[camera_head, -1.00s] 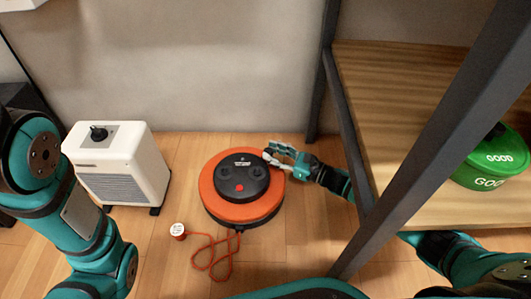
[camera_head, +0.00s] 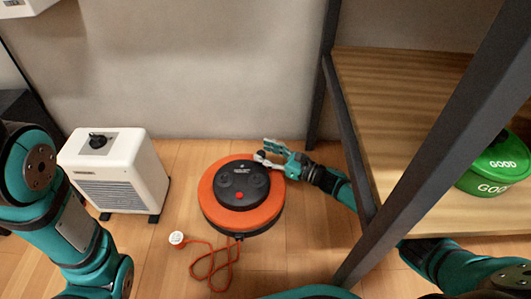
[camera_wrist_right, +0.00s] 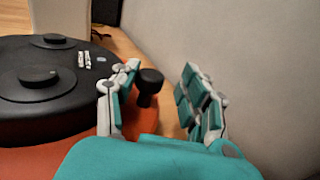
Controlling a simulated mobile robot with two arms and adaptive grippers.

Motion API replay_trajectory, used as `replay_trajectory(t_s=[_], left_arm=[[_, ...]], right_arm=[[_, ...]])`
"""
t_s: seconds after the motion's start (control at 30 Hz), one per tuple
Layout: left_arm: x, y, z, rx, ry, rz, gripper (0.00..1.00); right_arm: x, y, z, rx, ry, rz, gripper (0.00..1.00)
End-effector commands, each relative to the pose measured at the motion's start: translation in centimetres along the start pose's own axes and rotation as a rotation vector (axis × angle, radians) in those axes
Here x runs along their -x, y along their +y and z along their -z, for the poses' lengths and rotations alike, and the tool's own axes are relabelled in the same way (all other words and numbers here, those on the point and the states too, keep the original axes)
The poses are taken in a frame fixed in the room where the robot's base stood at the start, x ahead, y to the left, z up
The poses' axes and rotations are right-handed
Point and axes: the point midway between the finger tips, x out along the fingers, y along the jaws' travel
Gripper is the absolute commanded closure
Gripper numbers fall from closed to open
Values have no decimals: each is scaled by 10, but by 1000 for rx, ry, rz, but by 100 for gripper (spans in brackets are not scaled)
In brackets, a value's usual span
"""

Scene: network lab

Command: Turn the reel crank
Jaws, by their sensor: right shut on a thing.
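The cable reel (camera_head: 262,216) lies flat on the floor, an orange disc with a black hub (camera_head: 241,186) and a red button. Its crank knob (camera_wrist_right: 151,78) is a small black post on the orange rim, seen between the fingers in the right wrist view. My right gripper (camera_head: 266,153) reaches in from the right to the reel's upper right edge and is shut on the knob; the fingers partly hide it in the head view. The reel also shows at the left of the wrist view (camera_wrist_right: 35,95). My left arm shows at the left, but its gripper is out of view.
A white heater-like unit (camera_head: 120,172) stands left of the reel. A red cord (camera_head: 212,262) with a white-faced plug (camera_head: 177,238) lies in front. A dark-framed shelf (camera_head: 385,195) with a green pot (camera_head: 492,168) stands right, its post close to my right arm. A wall is behind.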

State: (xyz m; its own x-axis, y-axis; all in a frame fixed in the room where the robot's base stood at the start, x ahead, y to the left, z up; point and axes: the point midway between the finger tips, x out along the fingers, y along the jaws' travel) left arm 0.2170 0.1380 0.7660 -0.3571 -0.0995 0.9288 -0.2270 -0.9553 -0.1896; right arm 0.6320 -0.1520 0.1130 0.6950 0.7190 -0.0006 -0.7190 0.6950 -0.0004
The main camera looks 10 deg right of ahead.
Motion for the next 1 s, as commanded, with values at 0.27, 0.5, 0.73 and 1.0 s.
replay_trajectory(t_s=[0.27,0.5,0.73,1.0], left_arm=[[-1,0,1,0,4,0,51],[-1,0,1,-1,5,-1,51],[-1,0,1,-1,5,-1,51],[-1,0,1,-1,6,-1,51]], right_arm=[[43,-5,2,2,9,12,64],[94,-6,3,1,11,16,64],[118,-3,1,1,5,8,64],[121,-2,0,1,2,3,64]])
